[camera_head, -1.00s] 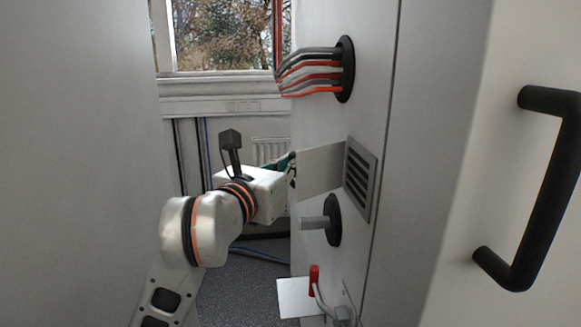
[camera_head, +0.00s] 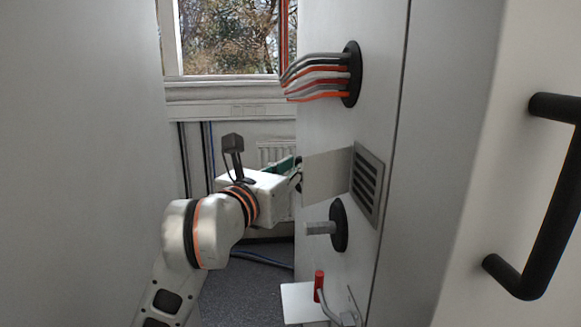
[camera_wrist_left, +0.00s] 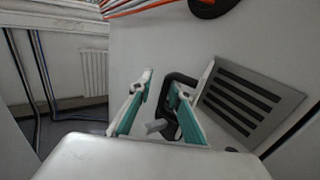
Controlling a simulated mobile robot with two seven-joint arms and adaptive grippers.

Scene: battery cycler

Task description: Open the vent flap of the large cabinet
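The vent flap (camera_head: 327,175) is a plain pale plate on the side of the large cabinet (camera_head: 388,90). It stands out to the left from the slatted vent (camera_head: 367,187), so it is swung open. The slatted vent also shows in the left wrist view (camera_wrist_left: 245,101), with the flap seen nearly edge-on (camera_wrist_left: 206,76) at its left. My left gripper (camera_head: 293,170) is at the flap's outer edge, partly hidden behind it. In the left wrist view its teal-padded fingers (camera_wrist_left: 160,84) are apart with nothing clamped between them. Contact with the flap cannot be told. My right gripper is out of view.
Below the vent, a grey lever on a black disc (camera_head: 339,225) juts out, and a red-handled part (camera_head: 319,285) sits lower. Cables (camera_head: 318,78) leave the cabinet above. A black handle (camera_head: 548,200) is at the right. A pale wall (camera_head: 75,150) bounds the left.

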